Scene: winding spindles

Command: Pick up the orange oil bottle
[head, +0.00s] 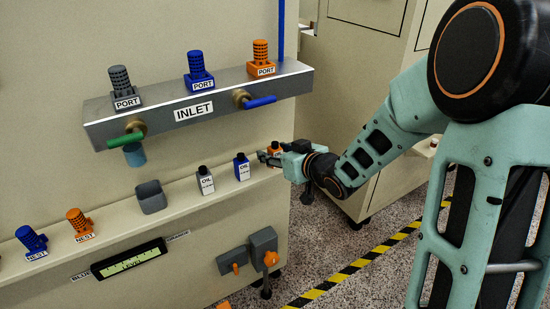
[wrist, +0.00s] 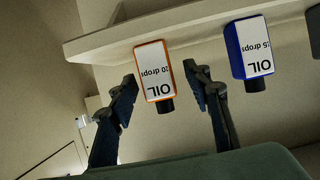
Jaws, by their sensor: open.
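The orange oil bottle (wrist: 154,71) has an orange body, a white label reading "OIL" and "20 drops", and a black cap. In the wrist view it appears upside down, between my gripper's two fingers (wrist: 162,92), with a gap visible on each side. In the head view the orange bottle (head: 275,147) stands at the right end of the ledge, partly hidden by my gripper (head: 268,156). My gripper is open, with its fingers at the bottle.
A blue oil bottle (head: 242,167) stands just left on the ledge (head: 222,187), also seen in the wrist view (wrist: 248,48). Above is the inlet shelf (head: 220,108) with ports and valve handles.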

